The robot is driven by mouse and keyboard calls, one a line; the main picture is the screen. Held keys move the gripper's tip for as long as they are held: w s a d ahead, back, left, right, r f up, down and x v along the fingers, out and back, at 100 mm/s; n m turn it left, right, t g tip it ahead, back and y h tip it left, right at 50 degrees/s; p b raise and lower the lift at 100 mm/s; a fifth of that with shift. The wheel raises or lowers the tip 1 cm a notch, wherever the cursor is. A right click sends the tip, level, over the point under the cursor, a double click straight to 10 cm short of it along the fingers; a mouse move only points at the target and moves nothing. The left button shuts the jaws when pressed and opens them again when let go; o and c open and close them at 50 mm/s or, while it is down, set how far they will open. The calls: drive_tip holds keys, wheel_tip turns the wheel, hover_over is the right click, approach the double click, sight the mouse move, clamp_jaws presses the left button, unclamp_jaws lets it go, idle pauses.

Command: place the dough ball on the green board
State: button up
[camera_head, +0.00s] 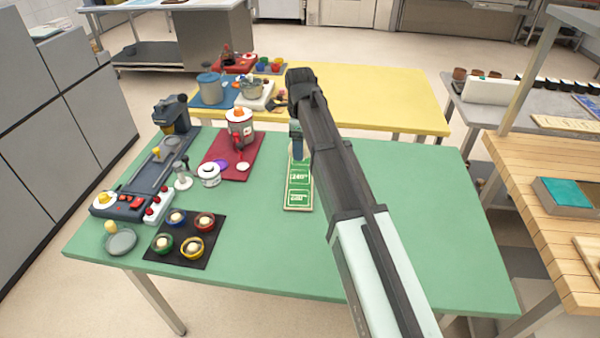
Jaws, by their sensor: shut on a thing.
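The green board (298,190) lies on the green table, a narrow panel with white markings and a pale edge. My gripper (297,148) points down over the far end of this board. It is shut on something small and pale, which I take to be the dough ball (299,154). The fingers hide most of it, and I cannot tell whether it touches the board. Other pale balls sit in small coloured bowls on a black mat (184,262) at the front left.
A maroon mat (252,161) with a red and white pot (239,128) stands left of the board. A dark machine (172,114) and a grey plate (121,242) are farther left. A yellow table (400,98) adjoins behind. The green table's right side is clear of objects.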

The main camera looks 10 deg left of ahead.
sight(300, 176)
drive_tip(key=shift+f, duration=4.6)
drive_tip(key=shift+f, duration=0.1)
drive_tip(key=o, duration=1)
wheel_tip(300, 176, up, 12)
drive_tip(key=shift+r, duration=0.15)
